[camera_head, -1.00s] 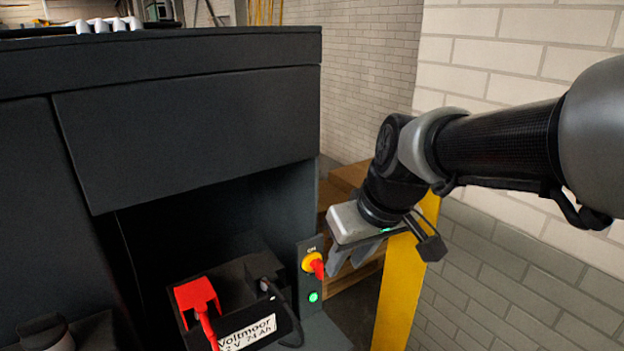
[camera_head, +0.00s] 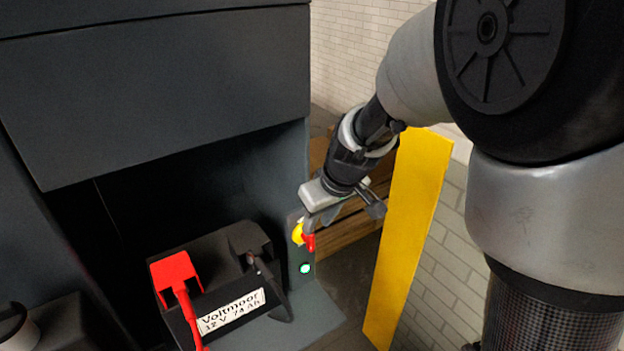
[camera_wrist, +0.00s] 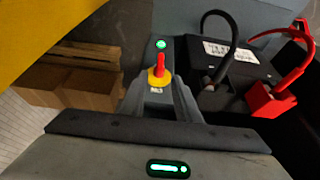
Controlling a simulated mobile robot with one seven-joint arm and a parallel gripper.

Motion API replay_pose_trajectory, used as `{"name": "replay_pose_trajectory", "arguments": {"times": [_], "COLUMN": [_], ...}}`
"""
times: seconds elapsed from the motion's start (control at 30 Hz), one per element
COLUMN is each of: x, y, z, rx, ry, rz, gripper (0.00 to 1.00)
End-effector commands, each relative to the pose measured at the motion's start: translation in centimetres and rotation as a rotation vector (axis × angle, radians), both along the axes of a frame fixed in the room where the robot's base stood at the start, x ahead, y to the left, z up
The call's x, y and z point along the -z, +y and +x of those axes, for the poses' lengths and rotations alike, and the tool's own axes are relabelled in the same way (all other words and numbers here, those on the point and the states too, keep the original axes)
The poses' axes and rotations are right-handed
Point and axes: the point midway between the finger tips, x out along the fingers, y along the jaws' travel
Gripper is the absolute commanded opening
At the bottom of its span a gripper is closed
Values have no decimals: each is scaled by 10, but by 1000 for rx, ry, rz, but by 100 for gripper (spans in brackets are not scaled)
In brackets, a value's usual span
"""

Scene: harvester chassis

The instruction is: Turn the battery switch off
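The battery switch is a red handle on a yellow round base (camera_head: 298,233), set on a grey panel at the right edge of the battery bay. In the wrist view its red handle (camera_wrist: 160,64) stands between the fingertips, pointing up the picture toward the green light. My gripper (camera_head: 309,224) is at the switch in the head view and covers part of it. In the wrist view my gripper (camera_wrist: 158,84) is open, with one finger on each side of the switch. Whether a finger touches the handle I cannot tell.
A green light (camera_head: 305,268) glows on the panel below the switch. The black battery (camera_head: 225,285) with a red terminal cover (camera_head: 173,270) and cables sits to the left. A yellow post (camera_head: 405,235) stands close to the right of my gripper. Boxes (camera_wrist: 85,88) lie beyond.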

Motion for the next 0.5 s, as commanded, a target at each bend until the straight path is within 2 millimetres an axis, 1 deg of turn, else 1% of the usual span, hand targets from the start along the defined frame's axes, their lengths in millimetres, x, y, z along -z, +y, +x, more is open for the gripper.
{"name": "replay_pose_trajectory", "arguments": {"times": [0.03,0.2,0.3,0.4,0.5], "x": [14,45,58,67,71], "y": [2,9,13,15,16], "z": [3,14,19,23,25], "rx": [0,1,1,0,0], "ry": [5,5,3,1,0], "rz": [-1,-2,-1,-1,0], "gripper": [30,30,30,30,30]}}
